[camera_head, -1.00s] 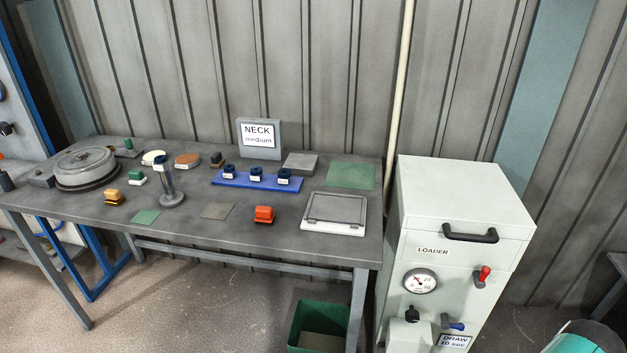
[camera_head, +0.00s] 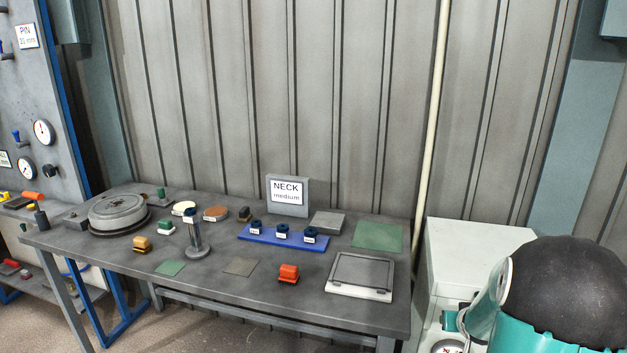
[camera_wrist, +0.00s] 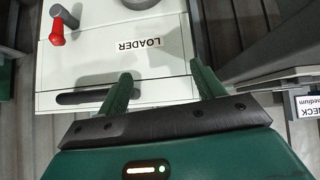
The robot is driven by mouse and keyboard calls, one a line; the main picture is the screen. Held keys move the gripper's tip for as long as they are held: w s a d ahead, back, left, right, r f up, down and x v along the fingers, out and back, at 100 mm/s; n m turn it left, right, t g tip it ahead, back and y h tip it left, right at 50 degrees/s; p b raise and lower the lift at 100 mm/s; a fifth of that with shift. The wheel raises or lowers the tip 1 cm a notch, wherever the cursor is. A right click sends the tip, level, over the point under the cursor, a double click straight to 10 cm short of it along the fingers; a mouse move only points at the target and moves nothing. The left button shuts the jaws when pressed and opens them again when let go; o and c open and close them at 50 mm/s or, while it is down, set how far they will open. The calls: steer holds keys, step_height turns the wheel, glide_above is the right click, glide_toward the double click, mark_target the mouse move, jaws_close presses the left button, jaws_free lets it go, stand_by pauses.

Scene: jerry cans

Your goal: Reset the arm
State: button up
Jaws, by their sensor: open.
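My gripper (camera_wrist: 160,88) shows in the wrist view with its two green fingers spread apart and nothing between them. Beyond the fingers is the white loader cabinet (camera_wrist: 90,70), with its LOADER label, a red-handled lever (camera_wrist: 57,30) and a dark handle (camera_wrist: 82,97) that one finger partly overlaps in the picture. In the head view, a black and teal part of my arm (camera_head: 565,295) covers the right side of the white cabinet (camera_head: 465,245). The gripper itself is not visible there.
A grey workbench (camera_head: 120,265) holds a NECK medium sign (camera_head: 287,193), a blue tray (camera_head: 285,238) with several dark pieces, a round grey device (camera_head: 118,212), an orange-red block (camera_head: 289,273) and a flat framed panel (camera_head: 362,272). A gauge panel (camera_head: 42,110) stands at left.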

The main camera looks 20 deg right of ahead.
steer(key=s+a+r+n+y, duration=0.1)
steer(key=s+a+r, duration=0.1)
steer(key=a+r, duration=0.7)
steer(key=s+a+r+n, duration=0.1)
steer(key=s+a+r, duration=0.1)
steer(key=a+r, duration=0.65)
steer(key=s+a+r+n+g+y, duration=0.1)
steer(key=s+a+y, duration=0.1)
steer(key=s+a, duration=0.5)
steer(key=s+a+r+n+g+y, duration=0.1)
steer(key=s+a+n+y, duration=0.1)
steer(key=s+a, duration=0.5)
steer(key=a, duration=0.6)
steer(key=shift+s+a, duration=0.15)
steer(key=shift+a, duration=0.1)
steer(key=shift+r, duration=0.1)
steer(key=c, duration=0.7)
steer(key=shift+d, duration=0.2)
